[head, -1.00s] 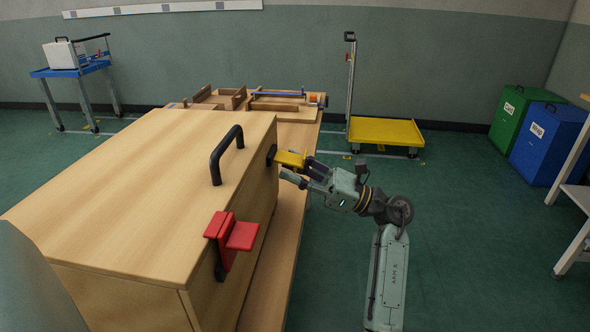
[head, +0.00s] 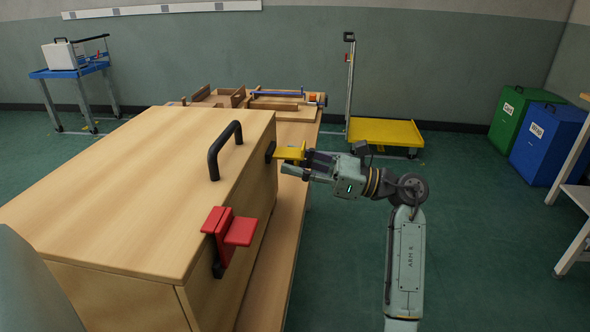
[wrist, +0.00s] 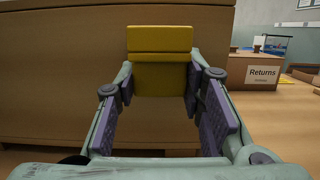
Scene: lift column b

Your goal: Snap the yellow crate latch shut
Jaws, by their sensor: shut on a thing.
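The yellow latch (head: 289,153) is on the right side of the wooden crate (head: 130,190), near its far end. Its lever sticks out from the crate wall. In the wrist view the yellow latch (wrist: 160,66) shows as an upper plate and a lower plate with a dark seam between them. My gripper (head: 297,162) is at the latch, with its arm reaching in from the right. In the wrist view my gripper's (wrist: 161,88) purple-padded fingers stand on either side of the lower plate and are shut on it. The contact at the fingertips is partly hidden.
A red latch (head: 228,233) sticks out from the same crate side, nearer. A black handle (head: 222,150) stands on the lid. Wooden trays (head: 222,97) lie behind the crate. A Returns box (wrist: 263,72) shows right in the wrist view. Floor right of my arm is clear.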

